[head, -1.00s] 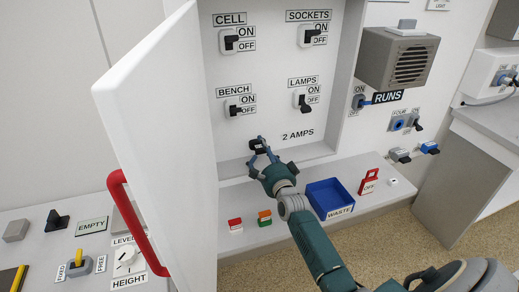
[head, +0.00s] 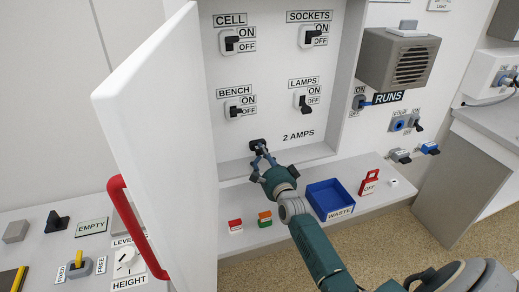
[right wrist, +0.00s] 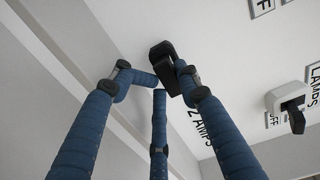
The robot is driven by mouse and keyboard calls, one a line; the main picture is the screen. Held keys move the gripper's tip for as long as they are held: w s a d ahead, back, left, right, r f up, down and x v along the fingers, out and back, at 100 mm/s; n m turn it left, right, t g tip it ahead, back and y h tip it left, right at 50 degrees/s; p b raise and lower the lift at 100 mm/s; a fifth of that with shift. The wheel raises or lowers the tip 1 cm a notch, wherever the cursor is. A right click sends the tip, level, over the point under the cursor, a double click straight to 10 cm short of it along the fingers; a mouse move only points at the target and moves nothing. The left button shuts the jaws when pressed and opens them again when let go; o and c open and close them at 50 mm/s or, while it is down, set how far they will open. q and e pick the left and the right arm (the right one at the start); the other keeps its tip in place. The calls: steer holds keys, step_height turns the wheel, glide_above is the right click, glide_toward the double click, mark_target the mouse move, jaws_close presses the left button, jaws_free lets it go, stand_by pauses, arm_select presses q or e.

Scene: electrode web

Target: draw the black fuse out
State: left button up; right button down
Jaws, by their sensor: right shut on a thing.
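The black fuse (head: 257,143) is at the back wall of the open cabinet, left of the "2 AMPS" label. My right gripper (head: 261,151) reaches up to it from below and is shut on it. In the right wrist view the black fuse (right wrist: 163,58) shows between the blue fingers (right wrist: 160,80), close to the white panel. The fingers hide part of it, and I cannot tell how deep it sits in its holder. My left gripper is not in view.
The open white door (head: 150,130) with its red handle (head: 130,225) stands left of the arm. Above are the LAMPS switch (head: 301,101) and BENCH switch (head: 233,108). On the ledge are a blue waste tray (head: 312,200), small coloured blocks (head: 265,219) and a red OFF tag (head: 369,182).

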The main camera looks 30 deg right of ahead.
steer(key=shift+d+r, duration=0.15)
steer(key=shift+r, duration=0.8)
steer(key=shift+s+r, duration=0.1)
steer(key=shift+s, duration=0.2)
steer(key=shift+s+a, duration=0.1)
steer(key=shift+a, duration=0.1)
steer(key=shift+s+p, duration=0.15)
steer(key=shift+p, duration=0.15)
steer(key=shift+s+a+f+p, duration=0.15)
steer(key=shift+s+p, duration=0.15)
steer(key=shift+s, duration=0.2)
steer(key=shift+s+a+f+p, duration=0.15)
steer(key=shift+s+p, duration=0.1)
steer(key=shift+s, duration=0.2)
steer(key=shift+s+a+f+p, duration=0.15)
steer(key=shift+s+p, duration=0.15)
steer(key=shift+s, duration=0.2)
